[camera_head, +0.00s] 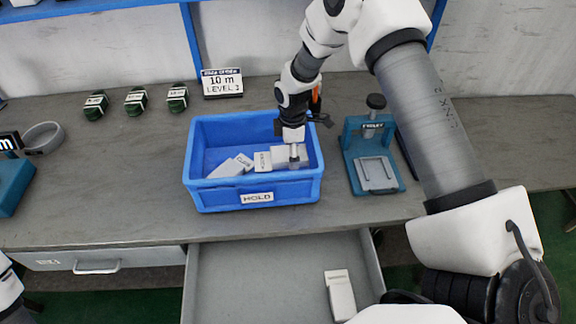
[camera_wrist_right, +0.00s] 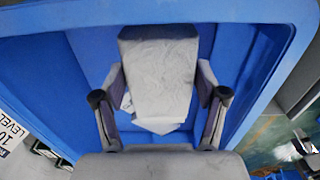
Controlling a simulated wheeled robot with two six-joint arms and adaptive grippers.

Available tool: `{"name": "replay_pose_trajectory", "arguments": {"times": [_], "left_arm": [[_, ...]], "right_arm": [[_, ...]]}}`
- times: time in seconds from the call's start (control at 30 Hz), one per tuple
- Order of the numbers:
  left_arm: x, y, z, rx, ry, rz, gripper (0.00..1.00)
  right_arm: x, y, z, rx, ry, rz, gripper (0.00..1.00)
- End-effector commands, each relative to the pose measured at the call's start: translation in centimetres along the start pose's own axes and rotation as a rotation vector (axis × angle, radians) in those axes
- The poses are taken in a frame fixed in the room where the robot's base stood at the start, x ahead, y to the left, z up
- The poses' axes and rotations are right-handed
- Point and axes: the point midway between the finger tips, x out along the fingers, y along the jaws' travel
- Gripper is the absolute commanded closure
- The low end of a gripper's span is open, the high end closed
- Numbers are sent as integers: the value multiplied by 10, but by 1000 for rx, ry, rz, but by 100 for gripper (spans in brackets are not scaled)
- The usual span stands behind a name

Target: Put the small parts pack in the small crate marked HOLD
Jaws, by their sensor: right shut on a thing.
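The blue crate marked HOLD (camera_head: 256,198) stands on the bench, open at the top; its blue wall also fills much of the right wrist view (camera_wrist_right: 45,75). My right gripper (camera_head: 293,150) reaches down inside it. In the right wrist view the fingers (camera_wrist_right: 161,100) are closed on both sides of a pale grey-white small parts pack (camera_wrist_right: 158,70). The held pack (camera_head: 280,158) is low inside the crate; I cannot tell whether it touches the floor. Other pale packs (camera_head: 230,166) lie to its left in the crate. My left gripper is out of view.
An open grey drawer (camera_head: 240,285) below the bench holds another pale pack (camera_head: 340,295). A teal press (camera_head: 372,160) stands right of the crate. Dark green rolls (camera_head: 136,100) and a "10 m" sign (camera_head: 222,84) stand behind. A grey ring (camera_head: 43,138) lies left.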

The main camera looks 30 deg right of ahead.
Motion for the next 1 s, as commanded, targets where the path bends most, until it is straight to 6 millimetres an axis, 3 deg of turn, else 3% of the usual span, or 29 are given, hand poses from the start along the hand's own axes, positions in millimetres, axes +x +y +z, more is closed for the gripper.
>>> {"name": "replay_pose_trajectory", "arguments": {"times": [0.1,0.43,0.8,0.83,0.87,1.0], "left_arm": [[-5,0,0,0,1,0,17],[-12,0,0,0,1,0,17],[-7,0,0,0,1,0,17],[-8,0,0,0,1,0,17],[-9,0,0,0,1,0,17],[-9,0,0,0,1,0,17]], "right_arm": [[24,0,0,0,-2,-2,63],[71,0,0,-1,-1,-1,63],[80,0,0,-1,0,0,63],[78,0,0,-1,0,0,17],[78,0,0,-1,0,0,7],[78,0,0,-1,0,0,3]]}}
